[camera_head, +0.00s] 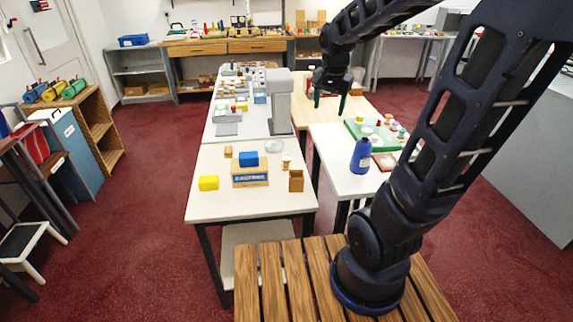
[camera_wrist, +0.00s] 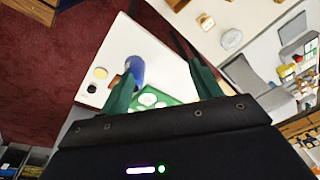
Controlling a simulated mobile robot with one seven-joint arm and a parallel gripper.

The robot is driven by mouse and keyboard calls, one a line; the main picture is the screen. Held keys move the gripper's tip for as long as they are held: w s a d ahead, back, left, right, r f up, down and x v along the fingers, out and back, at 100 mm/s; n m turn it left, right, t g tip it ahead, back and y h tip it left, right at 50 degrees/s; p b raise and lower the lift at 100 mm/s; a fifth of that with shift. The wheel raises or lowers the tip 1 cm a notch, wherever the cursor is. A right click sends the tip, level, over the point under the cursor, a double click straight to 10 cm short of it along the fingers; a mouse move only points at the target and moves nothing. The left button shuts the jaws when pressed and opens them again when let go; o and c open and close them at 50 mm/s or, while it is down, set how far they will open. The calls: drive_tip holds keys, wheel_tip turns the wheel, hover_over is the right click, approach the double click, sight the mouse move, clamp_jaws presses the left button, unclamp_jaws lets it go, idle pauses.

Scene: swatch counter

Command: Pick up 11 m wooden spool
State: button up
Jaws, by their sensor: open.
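A small tan and cream spool-like piece (camera_head: 286,162) stands on the near white table, right of the blue block. It also seems to show at the top of the wrist view (camera_wrist: 206,22), beside a white round dish (camera_wrist: 232,40). I cannot read a length on it, so I cannot tell whether it is the 11 m wooden spool. My gripper (camera_head: 329,105) is open and empty, raised over the area behind the right-hand table and well apart from this piece. Its two green fingers (camera_wrist: 162,70) are spread in the wrist view.
The near table (camera_head: 222,208) holds a yellow block (camera_head: 208,183), a blue block (camera_head: 248,158) on a labelled box (camera_head: 249,177) and a small wooden box (camera_head: 296,181). A tall grey device (camera_head: 279,103) stands behind. The right table has a blue bottle (camera_head: 361,155) and green tray (camera_head: 357,130).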

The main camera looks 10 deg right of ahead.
drive_tip(key=w+a+f+m+g+h, duration=0.2)
drive_tip(key=w+a+f+m, duration=0.45)
drive_tip(key=w+f, duration=0.5)
drive_tip(key=m+h, duration=0.2)
drive_tip(key=m, duration=0.3)
approach(286, 158)
drive_tip(key=f, duration=0.1)
drive_tip(key=x, duration=0.5)
drive_tip(key=shift+w+d, duration=0.1)
drive_tip(key=shift+w, duration=0.05)
drive_tip(key=shift+x, duration=3.05)
drive_tip(key=shift+d, duration=0.15)
drive_tip(key=shift+r, duration=0.1)
drive_tip(key=shift+c, duration=0.2)
drive_tip(key=c, duration=1)
